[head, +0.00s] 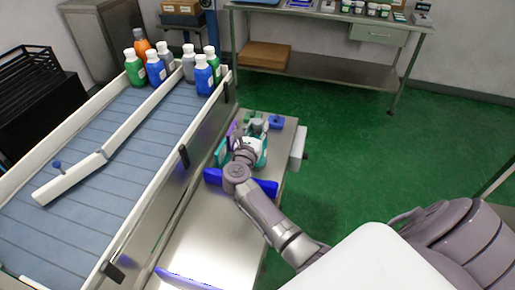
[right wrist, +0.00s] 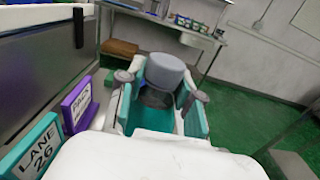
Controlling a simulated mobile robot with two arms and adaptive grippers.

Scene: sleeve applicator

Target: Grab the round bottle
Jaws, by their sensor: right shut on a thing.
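The round bottle (right wrist: 165,72) shows in the right wrist view as a grey, round-topped cylinder. It stands upright between the two grey fingertips of my right gripper (right wrist: 162,88), which is shut on it. Its lower part is hidden between teal walls. In the head view my right gripper (head: 248,146) is over the metal side table, and it hides most of what it holds. My left gripper is in neither view.
A conveyor (head: 85,185) with white rails carries several capped bottles (head: 155,68) at its far end. Lane signs (right wrist: 35,148) stand left of my right gripper. A workbench (head: 330,75) stands behind.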

